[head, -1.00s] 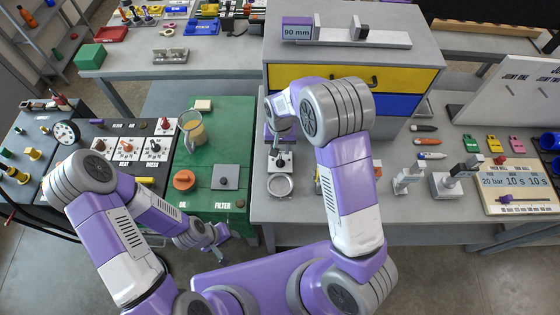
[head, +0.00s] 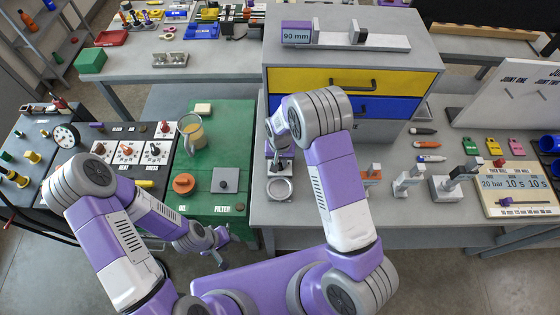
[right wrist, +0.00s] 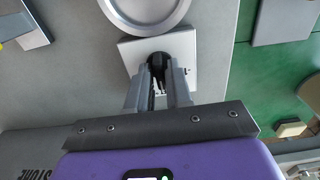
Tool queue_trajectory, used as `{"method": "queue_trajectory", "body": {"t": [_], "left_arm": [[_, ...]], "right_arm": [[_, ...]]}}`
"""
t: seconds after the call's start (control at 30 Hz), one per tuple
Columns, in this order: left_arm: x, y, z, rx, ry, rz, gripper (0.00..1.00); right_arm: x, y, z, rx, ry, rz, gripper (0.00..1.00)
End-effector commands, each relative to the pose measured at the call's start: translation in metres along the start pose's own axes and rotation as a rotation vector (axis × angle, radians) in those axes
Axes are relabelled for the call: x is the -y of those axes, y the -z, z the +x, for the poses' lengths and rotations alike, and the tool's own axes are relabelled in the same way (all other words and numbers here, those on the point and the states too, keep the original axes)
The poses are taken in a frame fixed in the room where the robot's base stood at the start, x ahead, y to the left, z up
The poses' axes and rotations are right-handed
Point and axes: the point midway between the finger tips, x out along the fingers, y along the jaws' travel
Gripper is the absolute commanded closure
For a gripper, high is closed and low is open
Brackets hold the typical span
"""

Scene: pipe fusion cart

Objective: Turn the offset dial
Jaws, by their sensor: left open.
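The dial is a black knob (right wrist: 158,62) on a square white plate (right wrist: 191,52) beside a round silver dish in the right wrist view. In the head view the plate (head: 279,167) is largely covered by my right gripper (head: 279,153). In the right wrist view the fingers of my right gripper (right wrist: 160,82) point down at the plate, one on each side of the knob. Whether they press on the knob cannot be told. My left gripper (head: 218,250) is open and empty, low in front of the green table.
The silver dish (head: 279,189) lies just in front of the dial. A drawer cabinet (head: 420,60) stands behind it. Metal clamps (head: 408,180) stand to the right. A green table (head: 212,140) with a jug (head: 192,132) is to the left.

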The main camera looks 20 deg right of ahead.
Motion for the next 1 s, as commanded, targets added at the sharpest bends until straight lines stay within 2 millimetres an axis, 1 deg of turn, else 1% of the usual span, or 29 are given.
{"method": "queue_trajectory", "body": {"t": [0.03, 0.1, 0.13, 0.37, 0.57, 0.77, 1.0], "left_arm": [[0.000, 0.000, 0.000, 0.000, 0.000, 0.000, 0.57], [0.000, 0.000, 0.000, 0.000, 0.000, 0.000, 0.57], [0.000, 0.000, 0.000, 0.000, 0.000, 0.000, 0.57], [0.000, 0.000, 0.000, 0.000, 0.000, 0.000, 0.57], [0.001, 0.000, 0.003, 0.000, 0.000, 0.000, 0.57], [0.004, 0.000, 0.010, 0.000, 0.000, 0.000, 0.57], [0.008, 0.001, 0.021, 0.000, 0.000, 0.000, 0.57]], "right_arm": [[0.000, 0.000, 0.000, 0.000, 0.000, 0.000, 0.88], [0.000, 0.000, 0.000, 0.000, 0.000, 0.000, 0.99], [0.000, 0.000, 0.000, 0.000, 0.000, 0.000, 1.00], [0.000, 0.000, 0.000, 0.000, 0.000, -0.003, 1.00], [0.000, 0.000, 0.000, 0.000, 0.000, -0.047, 1.00], [0.000, 0.000, 0.001, 0.000, 0.000, -0.160, 1.00], [0.000, 0.000, 0.002, 0.001, 0.001, -0.373, 1.00]]}}
